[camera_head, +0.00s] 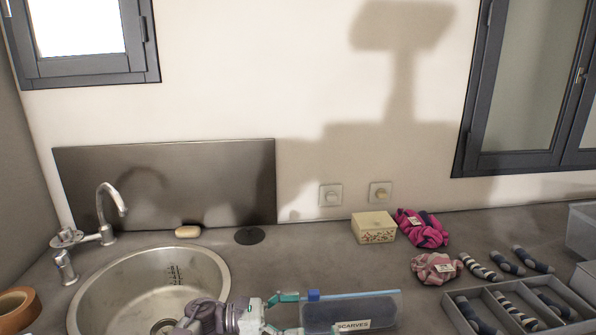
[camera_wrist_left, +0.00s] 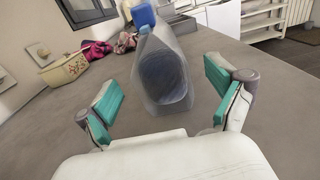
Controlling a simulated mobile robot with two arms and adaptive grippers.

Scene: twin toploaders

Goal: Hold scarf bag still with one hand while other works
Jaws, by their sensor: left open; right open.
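The scarf bag (camera_head: 375,299) is a clear zip bag with a dark blue-grey filling, a "SCARVES" label (camera_head: 352,325) and a blue slider (camera_head: 314,295) at its top left corner. It is on the worktop at the bottom of the head view. My left gripper (camera_head: 300,314) is open at the bag's left end. In the left wrist view the bag (camera_wrist_left: 163,75) shows end-on between my open teal fingers (camera_wrist_left: 164,85), with a visible gap on each side. The slider (camera_wrist_left: 143,15) is at its top. My right gripper is not in view.
A magenta bundle (camera_head: 422,228) and a pale pink bundle (camera_head: 436,268) lie behind the bag, beside a floral box (camera_head: 373,229). Several striped rolls lie near a divided grey tray (camera_head: 484,289) at right. A round sink (camera_head: 100,277) is at left.

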